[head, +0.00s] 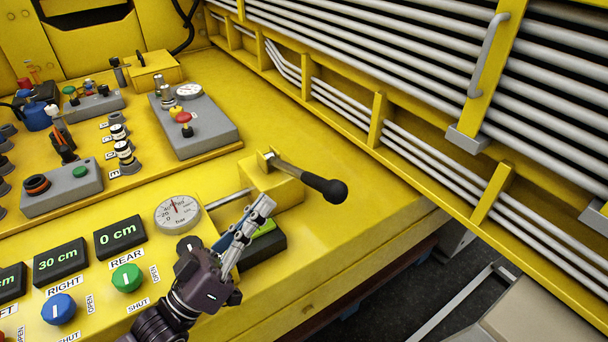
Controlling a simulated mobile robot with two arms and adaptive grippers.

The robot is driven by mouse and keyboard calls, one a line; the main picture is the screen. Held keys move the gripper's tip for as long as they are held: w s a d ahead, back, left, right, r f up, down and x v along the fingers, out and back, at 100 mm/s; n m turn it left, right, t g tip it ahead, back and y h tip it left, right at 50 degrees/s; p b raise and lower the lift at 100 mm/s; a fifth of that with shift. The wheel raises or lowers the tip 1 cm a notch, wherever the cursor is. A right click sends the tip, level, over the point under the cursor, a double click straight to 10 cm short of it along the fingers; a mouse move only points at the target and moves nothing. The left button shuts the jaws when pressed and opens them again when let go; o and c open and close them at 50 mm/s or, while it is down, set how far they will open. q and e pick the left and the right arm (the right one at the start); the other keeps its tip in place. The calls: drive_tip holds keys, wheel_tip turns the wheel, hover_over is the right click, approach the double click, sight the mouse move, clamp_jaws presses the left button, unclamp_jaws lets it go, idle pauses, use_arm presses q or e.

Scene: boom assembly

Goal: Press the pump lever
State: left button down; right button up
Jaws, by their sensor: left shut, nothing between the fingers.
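The pump lever (308,181) is a grey metal arm with a black knob (334,190) at its end. It comes out of a yellow block (268,181) on the panel and points to the right, slightly down the picture. My left gripper (264,205) is shut and empty. Its fingertips are below and left of the lever, in front of the yellow block, apart from the knob. Whether the fingertips touch the block I cannot tell. My right gripper is not in view.
A pressure gauge (178,214) is left of my gripper. A dark box with a green top (262,247) is partly behind my fingers. Green (127,278) and blue (59,309) knobs and displays line the panel front. Silver pipes (430,70) run along the right. Space around the black knob is clear.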

sight(300, 173)
use_arm(q)
drive_tip(key=p+x, duration=0.4)
drive_tip(key=x, duration=0.6)
drive_tip(key=f, duration=0.1)
drive_tip(key=d+f, duration=0.1)
drive_tip(key=f, duration=0.1)
drive_tip(key=shift+s+d+f+p, duration=0.25)
drive_tip(key=shift+f+p, duration=0.1)
drive_tip(key=shift+f, duration=0.05)
